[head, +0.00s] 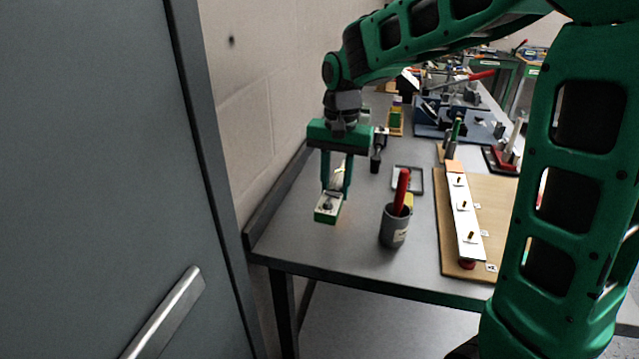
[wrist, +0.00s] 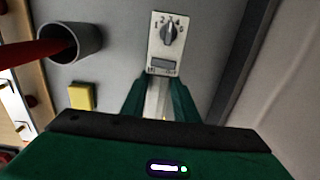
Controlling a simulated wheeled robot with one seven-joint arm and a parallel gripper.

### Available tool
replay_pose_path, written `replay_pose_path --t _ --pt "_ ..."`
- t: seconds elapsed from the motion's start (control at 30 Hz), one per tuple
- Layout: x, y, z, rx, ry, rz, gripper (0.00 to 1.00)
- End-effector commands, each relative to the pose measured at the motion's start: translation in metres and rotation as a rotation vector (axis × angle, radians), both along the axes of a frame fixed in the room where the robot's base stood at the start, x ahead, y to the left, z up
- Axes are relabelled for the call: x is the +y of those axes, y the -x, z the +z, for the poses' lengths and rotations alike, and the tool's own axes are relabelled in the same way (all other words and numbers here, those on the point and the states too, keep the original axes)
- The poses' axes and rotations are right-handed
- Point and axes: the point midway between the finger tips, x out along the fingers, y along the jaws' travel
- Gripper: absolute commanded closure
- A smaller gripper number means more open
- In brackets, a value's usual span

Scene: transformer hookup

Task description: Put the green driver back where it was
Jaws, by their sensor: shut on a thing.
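My gripper (head: 336,194) points down over the left part of the table. It is shut on a pale, narrow thing (wrist: 157,98) between its green fingers, which I cannot name for sure. A small green box with a white face and a dial (head: 328,207) is right at the fingertips. Its dial and small display show in the wrist view (wrist: 167,42). I cannot tell whether it joins the pale thing or touches the table. A dark and green upright tool (head: 455,130), possibly the green driver, stands at the back of the wooden board.
A grey cup (head: 395,228) holds a red-handled tool (head: 401,190). A yellow block (wrist: 81,96) is beside it. A wooden board (head: 500,206) carries a white strip with posts (head: 463,212). A shallow tray (head: 408,180) lies behind the cup. A wall and raised edge bound the left.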

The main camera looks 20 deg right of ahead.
Motion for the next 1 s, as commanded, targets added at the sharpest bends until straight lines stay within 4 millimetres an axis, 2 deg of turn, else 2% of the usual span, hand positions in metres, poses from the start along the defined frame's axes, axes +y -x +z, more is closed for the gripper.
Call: replay_pose_path --t 0.17,0.3,0.4,0.97,1.0 --pt "-0.025 -0.014 -0.019 0.001 -0.001 -0.001 1.00" --pt "-0.022 -0.013 -0.039 0.001 -0.001 0.001 1.00" --pt "-0.022 -0.013 -0.046 -0.001 0.000 0.000 1.00" --pt "-0.023 -0.013 -0.054 -0.001 0.000 -0.001 1.00" --pt "-0.023 -0.013 -0.055 -0.001 0.000 -0.001 0.71"
